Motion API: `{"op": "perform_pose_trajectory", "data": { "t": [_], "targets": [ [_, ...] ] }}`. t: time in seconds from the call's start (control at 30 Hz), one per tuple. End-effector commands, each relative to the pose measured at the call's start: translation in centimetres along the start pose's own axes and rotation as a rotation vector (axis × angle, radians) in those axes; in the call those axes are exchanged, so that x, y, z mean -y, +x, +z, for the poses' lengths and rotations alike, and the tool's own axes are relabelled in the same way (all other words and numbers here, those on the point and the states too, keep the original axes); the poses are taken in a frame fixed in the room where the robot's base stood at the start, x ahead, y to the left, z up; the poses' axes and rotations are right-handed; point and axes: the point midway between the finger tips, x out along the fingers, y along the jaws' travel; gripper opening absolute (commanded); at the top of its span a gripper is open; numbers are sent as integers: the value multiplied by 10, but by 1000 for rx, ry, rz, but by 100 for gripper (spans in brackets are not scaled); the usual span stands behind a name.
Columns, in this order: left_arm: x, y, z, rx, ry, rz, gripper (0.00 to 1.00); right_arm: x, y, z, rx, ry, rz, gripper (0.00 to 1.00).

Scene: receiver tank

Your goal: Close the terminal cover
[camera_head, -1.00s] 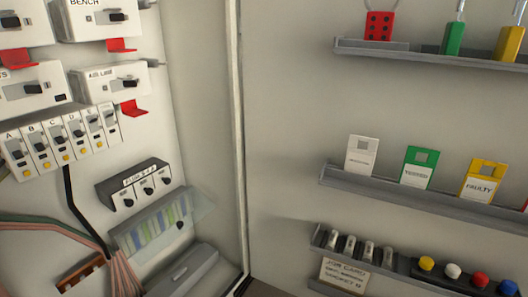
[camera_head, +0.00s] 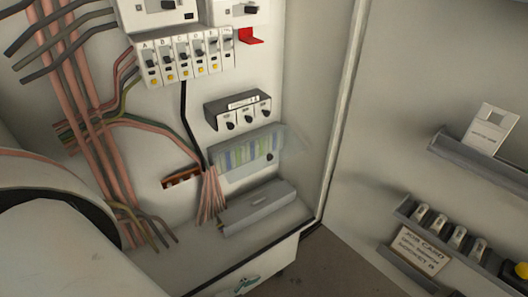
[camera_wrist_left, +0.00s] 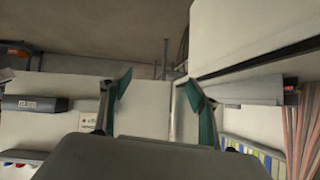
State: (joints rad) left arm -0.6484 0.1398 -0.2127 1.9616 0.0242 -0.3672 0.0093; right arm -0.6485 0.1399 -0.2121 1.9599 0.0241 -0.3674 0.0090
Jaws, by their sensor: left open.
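The terminal cover (camera_head: 264,161) is a faint clear panel with a small dark knob, in front of the striped terminal block (camera_head: 236,151) in the head view. Its right part reaches past the block, and it appears to stand out from it; its exact angle is hard to tell. The coloured strips also show at lower right in the left wrist view (camera_wrist_left: 248,154). My left gripper (camera_wrist_left: 160,92) is open there, with two teal fingers apart and nothing between them. The strips lie to the right of its fingers. My right gripper is not in view.
A black three-knob unit (camera_head: 238,112) sits above the block, and a grey box (camera_head: 257,206) lies below it. Pink wires (camera_head: 211,195) hang to its left. The cabinet's right edge (camera_head: 345,110) stands near, with shelves (camera_head: 470,160) beyond. My white arm fills the lower left.

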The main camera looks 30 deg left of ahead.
Motion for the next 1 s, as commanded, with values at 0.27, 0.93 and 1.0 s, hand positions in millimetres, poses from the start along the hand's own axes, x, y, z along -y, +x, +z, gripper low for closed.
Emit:
{"op": "perform_pose_trajectory", "data": {
  "t": [0.27, 0.93, 1.0],
  "targets": [
    [38, 8, -55, 6, 17, -33, 0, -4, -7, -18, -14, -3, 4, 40],
    [202, -97, -349, 135, 243, -138, 0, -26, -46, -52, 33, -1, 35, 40],
    [209, -107, -359, 143, 266, -148, 0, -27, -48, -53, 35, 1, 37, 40]
  ]
}}
